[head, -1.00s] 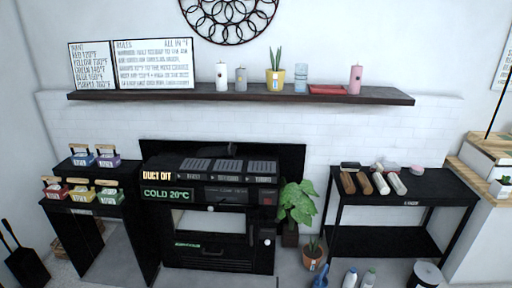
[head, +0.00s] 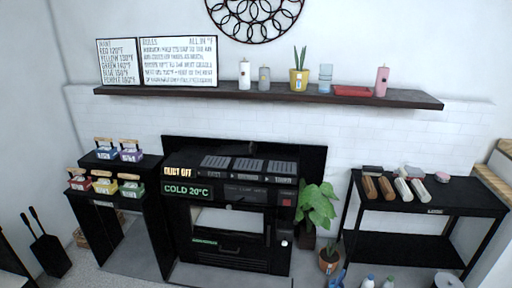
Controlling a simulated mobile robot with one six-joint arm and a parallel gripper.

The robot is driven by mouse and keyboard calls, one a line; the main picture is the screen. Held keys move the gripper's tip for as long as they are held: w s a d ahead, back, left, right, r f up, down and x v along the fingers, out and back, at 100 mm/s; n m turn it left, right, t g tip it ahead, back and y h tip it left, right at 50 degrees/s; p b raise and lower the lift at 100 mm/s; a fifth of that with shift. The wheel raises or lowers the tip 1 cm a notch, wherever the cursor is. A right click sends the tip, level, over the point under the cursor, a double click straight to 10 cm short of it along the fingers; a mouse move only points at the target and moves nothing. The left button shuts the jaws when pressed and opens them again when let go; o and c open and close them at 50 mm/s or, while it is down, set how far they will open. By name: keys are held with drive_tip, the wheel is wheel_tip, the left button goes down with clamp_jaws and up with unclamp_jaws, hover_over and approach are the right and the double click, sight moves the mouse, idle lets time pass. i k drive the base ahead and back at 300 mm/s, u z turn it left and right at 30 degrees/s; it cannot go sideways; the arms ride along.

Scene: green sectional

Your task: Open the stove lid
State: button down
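The black stove (head: 240,220) stands against the white brick wall, a little left of centre in the head view. Its top carries several grey vented panels (head: 248,165). Its front shows lit signs, one reading "COLD 20°C" (head: 187,190). A small round knob (head: 228,207) sits at the middle of the front, above a pale window-like opening. A dark handle or bar shows lower on the front. I cannot tell which part is the lid. My gripper is not in view.
A black stand with several coloured handled boxes (head: 104,186) is left of the stove. A potted plant (head: 316,206) stands close at its right. A black table (head: 455,196) with several blocks is further right. A dark shelf (head: 270,95) hangs above.

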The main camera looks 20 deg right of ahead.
sight(247, 150)
drive_tip(key=u, duration=0.05)
drive_tip(key=i, duration=1)
drive_tip(key=z, duration=0.05)
